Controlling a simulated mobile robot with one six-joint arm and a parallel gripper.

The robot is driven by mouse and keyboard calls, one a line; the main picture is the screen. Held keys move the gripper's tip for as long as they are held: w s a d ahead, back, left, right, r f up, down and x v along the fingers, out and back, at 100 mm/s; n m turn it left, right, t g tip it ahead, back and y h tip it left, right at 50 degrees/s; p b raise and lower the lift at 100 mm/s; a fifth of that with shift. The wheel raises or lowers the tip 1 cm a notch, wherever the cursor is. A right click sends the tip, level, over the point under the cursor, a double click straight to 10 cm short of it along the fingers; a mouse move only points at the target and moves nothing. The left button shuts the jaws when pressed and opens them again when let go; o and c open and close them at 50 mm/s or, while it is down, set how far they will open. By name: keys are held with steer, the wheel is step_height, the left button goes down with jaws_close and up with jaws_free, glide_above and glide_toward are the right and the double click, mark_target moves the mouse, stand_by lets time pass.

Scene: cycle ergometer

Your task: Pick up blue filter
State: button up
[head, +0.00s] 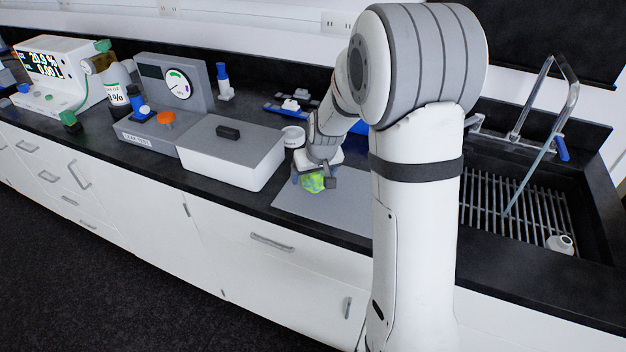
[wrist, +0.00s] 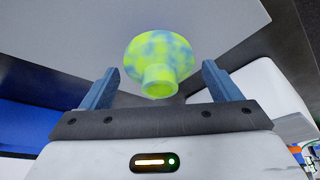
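A disc-shaped piece with a short round stub, mottled yellow-green with blue patches (wrist: 160,58), shows in the wrist view between the fingers of my gripper (wrist: 158,82). It looks like a filter, but it is not plain blue. Gaps show between it and both blue-grey fingers, so my gripper is open around it. In the head view the mottled piece (head: 313,183) is at my gripper (head: 314,180), over the grey mat (head: 335,210). Whether it rests on the mat is hard to tell. No plain blue filter is clearly identifiable.
A white box with a grey lid (head: 232,155) stands left of my gripper, with a white cup (head: 293,137) close behind. A sink with a rack (head: 500,205) lies to the right. Blue-and-white items (head: 290,105) are at the back. The mat's front is clear.

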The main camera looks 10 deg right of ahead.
steer(key=c, duration=0.9)
steer(key=shift+r, duration=0.1)
